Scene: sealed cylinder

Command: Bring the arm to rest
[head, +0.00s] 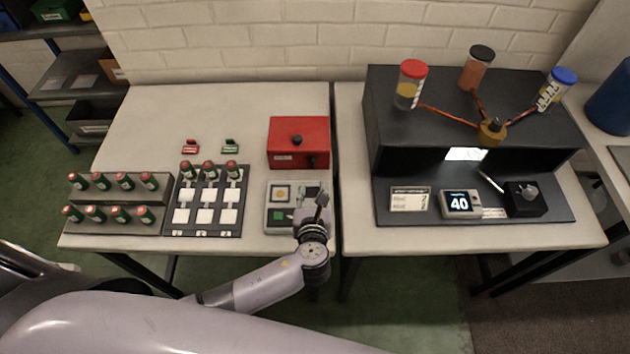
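My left arm comes in from the lower left and reaches to the front edge of the left table (135,130). My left gripper (320,200) is over the right part of a grey device (280,222) with a yellow-framed square and a green square. It points away from me and looks small and dark, and I cannot tell whether its fingers are open or shut. No held object can be made out. My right gripper does not show.
A red box (298,143) stands behind the device. Green bottles with red caps stand in a rack (120,190) and on a dark panel (190,228). The right table (350,150) bears a black apparatus (400,150) with capped cylinders and a display (460,204) reading 40.

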